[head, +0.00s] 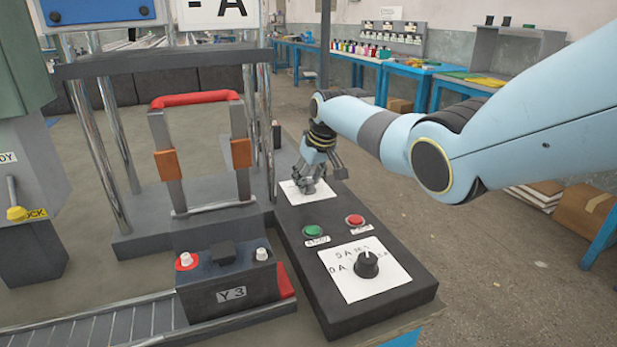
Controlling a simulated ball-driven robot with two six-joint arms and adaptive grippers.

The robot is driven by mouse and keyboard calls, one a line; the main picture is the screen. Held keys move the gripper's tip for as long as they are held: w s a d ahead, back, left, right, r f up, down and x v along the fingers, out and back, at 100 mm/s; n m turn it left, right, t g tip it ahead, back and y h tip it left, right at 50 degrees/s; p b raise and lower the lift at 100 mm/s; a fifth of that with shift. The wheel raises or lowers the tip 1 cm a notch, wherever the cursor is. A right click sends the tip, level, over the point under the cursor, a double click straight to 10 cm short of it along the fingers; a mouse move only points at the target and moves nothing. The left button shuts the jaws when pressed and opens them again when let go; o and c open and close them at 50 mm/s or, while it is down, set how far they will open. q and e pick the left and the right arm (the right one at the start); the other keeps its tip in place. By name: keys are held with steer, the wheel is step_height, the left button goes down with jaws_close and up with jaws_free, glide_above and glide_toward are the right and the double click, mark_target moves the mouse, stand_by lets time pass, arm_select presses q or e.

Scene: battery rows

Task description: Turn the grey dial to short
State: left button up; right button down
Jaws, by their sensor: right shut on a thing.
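My right gripper (312,185) reaches down onto the white plate (318,202) at the far end of the dark control panel (400,300). Its fingers are shut on the grey dial there, which they hide almost wholly. I cannot read that plate's marks or see which way the dial points. A second, black dial (367,265) stands free on a larger white plate (375,289) at the panel's near end. My left gripper is not in view.
A green button (312,231) and a red button (355,220) sit between the two plates. Open floor lies to the right.

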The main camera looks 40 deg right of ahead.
stand_by(0.4)
steer(key=c, duration=0.9)
jaws_free()
steer(key=shift+c, duration=0.2)
steer(key=v, duration=1.2)
